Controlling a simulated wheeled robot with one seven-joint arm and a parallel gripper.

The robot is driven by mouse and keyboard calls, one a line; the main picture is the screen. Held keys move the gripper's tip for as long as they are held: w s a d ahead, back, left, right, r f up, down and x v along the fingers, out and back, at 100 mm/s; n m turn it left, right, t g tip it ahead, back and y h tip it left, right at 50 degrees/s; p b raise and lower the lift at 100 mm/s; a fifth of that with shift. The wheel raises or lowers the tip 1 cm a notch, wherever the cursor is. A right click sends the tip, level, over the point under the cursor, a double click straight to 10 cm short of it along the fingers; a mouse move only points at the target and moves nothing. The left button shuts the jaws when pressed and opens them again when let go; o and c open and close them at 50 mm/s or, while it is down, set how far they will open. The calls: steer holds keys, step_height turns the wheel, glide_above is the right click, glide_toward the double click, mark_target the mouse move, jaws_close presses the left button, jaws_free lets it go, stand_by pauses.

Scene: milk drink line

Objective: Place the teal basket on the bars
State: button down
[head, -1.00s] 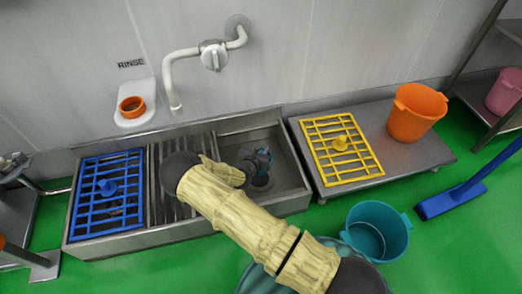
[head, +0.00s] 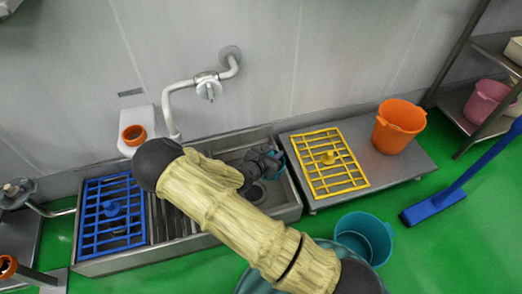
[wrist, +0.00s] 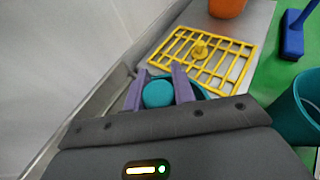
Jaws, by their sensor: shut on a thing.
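My gripper (wrist: 157,76) is shut on the round teal knob (wrist: 157,94) of the teal basket, between its two purple-grey fingers. In the head view my gripper (head: 264,163) is over the sink basin, partly behind my arm. Only a little of the teal basket (head: 280,160) shows there beside the gripper. In the wrist view a teal edge (wrist: 203,90) shows behind the fingers. Most of the basket is hidden. The metal bars (head: 172,222) lie across the sink between the blue grid and the basin, partly behind my arm.
A blue grid basket (head: 112,208) covers the sink's left end. A yellow one (head: 328,160) lies on the right-hand steel top, near an orange bucket (head: 398,127). A faucet (head: 208,88) juts from the wall. A teal bucket (head: 364,237) stands on the floor.

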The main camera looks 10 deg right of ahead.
steer(key=s+d+r+m+g+h+p, duration=0.1)
steer(key=s+d+r+p, duration=0.1)
steer(key=r, duration=0.4)
steer(key=s+d+r+m+g+p, duration=0.1)
steer(key=s+d+r+p, duration=0.1)
steer(key=s+r, duration=0.3)
steer(key=shift+s+d+r+h+p, duration=0.35)
steer(key=shift+r+p, duration=0.35)
steer(key=shift+r, duration=0.25)
steer(key=shift+f, duration=0.1)
